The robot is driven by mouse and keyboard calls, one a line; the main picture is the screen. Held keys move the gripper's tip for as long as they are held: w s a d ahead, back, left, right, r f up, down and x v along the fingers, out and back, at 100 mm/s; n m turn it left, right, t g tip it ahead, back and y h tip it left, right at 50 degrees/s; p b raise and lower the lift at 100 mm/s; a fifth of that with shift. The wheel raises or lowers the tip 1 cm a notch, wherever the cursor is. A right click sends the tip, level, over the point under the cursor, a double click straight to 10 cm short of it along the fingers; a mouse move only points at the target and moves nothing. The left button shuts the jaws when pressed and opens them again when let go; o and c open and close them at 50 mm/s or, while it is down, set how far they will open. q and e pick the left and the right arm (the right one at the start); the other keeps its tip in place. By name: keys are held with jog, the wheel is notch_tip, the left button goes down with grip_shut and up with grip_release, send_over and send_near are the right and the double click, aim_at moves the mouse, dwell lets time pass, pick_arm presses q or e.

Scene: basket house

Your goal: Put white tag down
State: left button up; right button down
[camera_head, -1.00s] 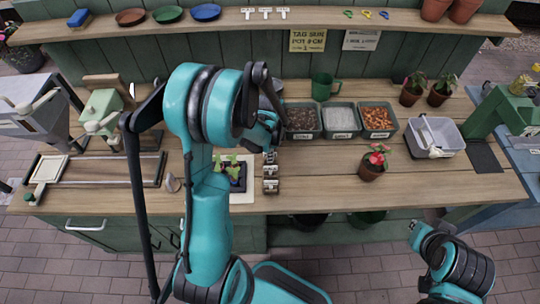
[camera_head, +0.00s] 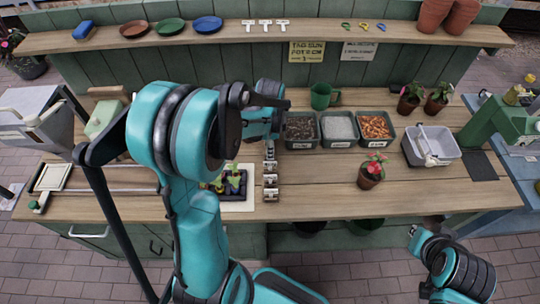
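Three white T-shaped tags (camera_head: 265,25) sit side by side on the back shelf. My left arm crosses the left half of the view. Its gripper (camera_head: 270,188) points down over the bench, just right of the dark seedling tray (camera_head: 234,187). The finger links look like a small metal stack seen from above, so I cannot tell whether they are open or hold a tag. No white tag shows clearly at the fingers. Of my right arm only some links show at the lower right; its gripper is out of view.
Three bins of soil (camera_head: 300,144), white grit (camera_head: 339,143) and orange chips (camera_head: 377,143) stand behind a potted red flower (camera_head: 370,172). A green mug (camera_head: 322,96), a grey tub (camera_head: 442,158) and two potted plants (camera_head: 410,104) stand farther back or right. The front right bench is clear.

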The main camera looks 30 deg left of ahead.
pick_arm(q)
notch_tip(320, 180, up, 2)
jog(key=shift+r, duration=0.1)
jog(key=s+d+r+n+t, duration=0.7)
jog(key=s+d+r+n, duration=0.3)
jog(key=s+n, duration=0.1)
jog(key=shift+d+n, duration=0.3)
